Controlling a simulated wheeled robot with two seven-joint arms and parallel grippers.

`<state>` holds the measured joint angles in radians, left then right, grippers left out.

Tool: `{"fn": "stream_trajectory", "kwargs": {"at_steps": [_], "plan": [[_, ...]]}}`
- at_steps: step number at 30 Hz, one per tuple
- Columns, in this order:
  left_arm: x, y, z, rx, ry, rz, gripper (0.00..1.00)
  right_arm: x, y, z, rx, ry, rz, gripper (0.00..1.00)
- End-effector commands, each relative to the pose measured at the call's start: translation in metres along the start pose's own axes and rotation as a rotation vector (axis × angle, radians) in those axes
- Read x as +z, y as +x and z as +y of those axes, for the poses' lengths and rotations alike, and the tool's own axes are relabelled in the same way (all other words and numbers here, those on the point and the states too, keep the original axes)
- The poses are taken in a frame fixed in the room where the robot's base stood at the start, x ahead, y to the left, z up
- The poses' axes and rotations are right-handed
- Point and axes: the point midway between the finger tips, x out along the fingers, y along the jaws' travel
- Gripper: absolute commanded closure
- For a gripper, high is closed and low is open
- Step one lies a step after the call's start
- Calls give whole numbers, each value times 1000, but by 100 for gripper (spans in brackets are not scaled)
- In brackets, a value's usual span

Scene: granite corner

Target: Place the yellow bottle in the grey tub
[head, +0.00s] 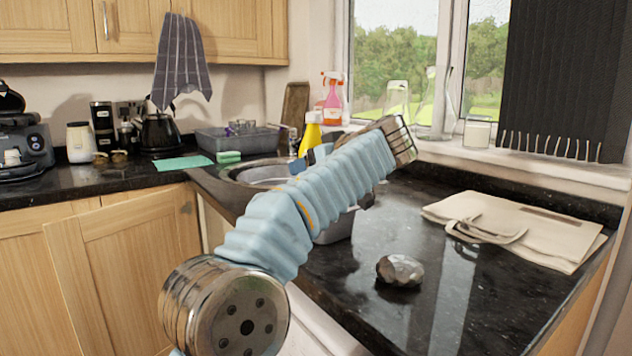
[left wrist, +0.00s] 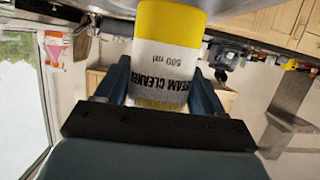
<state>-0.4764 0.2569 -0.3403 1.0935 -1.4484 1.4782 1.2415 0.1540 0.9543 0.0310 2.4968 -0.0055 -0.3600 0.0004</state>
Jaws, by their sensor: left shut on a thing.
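The yellow bottle (head: 312,136) shows its yellow top just above my left arm in the head view; its lower part is hidden behind the arm. In the left wrist view the bottle (left wrist: 167,60), with a white cream-cleaner label, sits between the fingers of my left gripper (left wrist: 161,88), which is shut on it. In the head view the gripper is mostly hidden by my arm. My right gripper is in neither view.
A crumpled silver lump (head: 400,270) lies on the counter to the right of the tub. A flat cream bag (head: 515,228) lies farther right. The sink (head: 262,172), a green sponge (head: 229,157) and a pink spray bottle (head: 333,100) are behind. The counter between lump and bag is clear.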

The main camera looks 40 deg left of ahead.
Motion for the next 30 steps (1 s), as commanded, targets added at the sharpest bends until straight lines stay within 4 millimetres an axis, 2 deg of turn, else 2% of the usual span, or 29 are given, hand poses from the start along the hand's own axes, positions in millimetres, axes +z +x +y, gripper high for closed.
{"fn": "stream_trajectory", "kwargs": {"at_steps": [3, 7, 16, 30], "plan": [[20, 10, 6, -2, 3, 0, 85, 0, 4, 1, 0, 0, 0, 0], [33, 14, 6, 0, 0, 1, 85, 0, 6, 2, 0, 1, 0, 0], [35, 15, 6, 1, 0, 2, 85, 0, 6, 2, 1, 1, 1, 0], [45, 18, 6, 0, -1, 2, 85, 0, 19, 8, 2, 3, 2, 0]]}}
